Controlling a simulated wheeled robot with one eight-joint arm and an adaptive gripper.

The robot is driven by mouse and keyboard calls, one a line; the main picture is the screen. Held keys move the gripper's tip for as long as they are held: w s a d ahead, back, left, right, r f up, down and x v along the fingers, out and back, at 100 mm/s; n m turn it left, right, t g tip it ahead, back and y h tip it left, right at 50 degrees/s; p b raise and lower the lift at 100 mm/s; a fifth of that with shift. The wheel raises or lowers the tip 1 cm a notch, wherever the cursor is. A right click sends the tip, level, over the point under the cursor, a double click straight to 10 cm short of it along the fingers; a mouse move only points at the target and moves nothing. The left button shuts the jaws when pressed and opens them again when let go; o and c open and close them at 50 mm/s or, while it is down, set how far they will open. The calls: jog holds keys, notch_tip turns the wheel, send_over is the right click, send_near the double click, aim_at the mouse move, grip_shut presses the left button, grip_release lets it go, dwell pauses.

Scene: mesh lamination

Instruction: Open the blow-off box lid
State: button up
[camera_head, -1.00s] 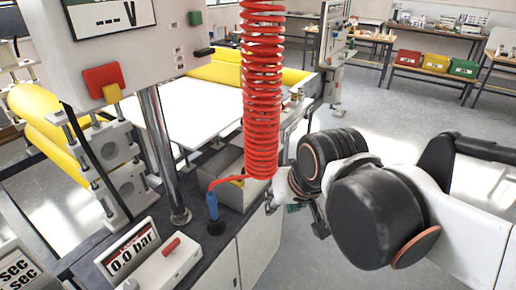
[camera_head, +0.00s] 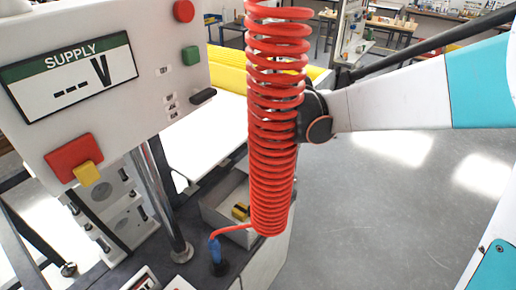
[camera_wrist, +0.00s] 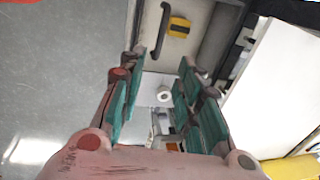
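My gripper (camera_wrist: 162,65) is open in the wrist view, with green-padded fingers on both sides. A small pale round knob-like part (camera_wrist: 164,95) shows in the gap between the fingers, on a light surface. I cannot tell whether the fingers touch it, or whether it belongs to the blow-off box lid. In the head view my gripper is hidden behind the red coiled hose.
The red coiled hose (camera_head: 272,150) hangs in front of my wrist. A supply panel (camera_head: 100,80) stands at left. Floor at right is clear.

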aim_at(260, 196)
jog(key=f+b, duration=0.1)
jog(key=f, duration=0.3)
jog(key=w+a+f+b, duration=0.1)
jog(key=f, duration=0.4)
jog(key=a+f+b, duration=0.1)
jog(key=f, duration=0.3)
jog(key=shift+w+a+f, duration=0.1)
jog(key=shift+w+f, duration=0.2)
jog(key=shift+w, duration=0.05)
grip_shut()
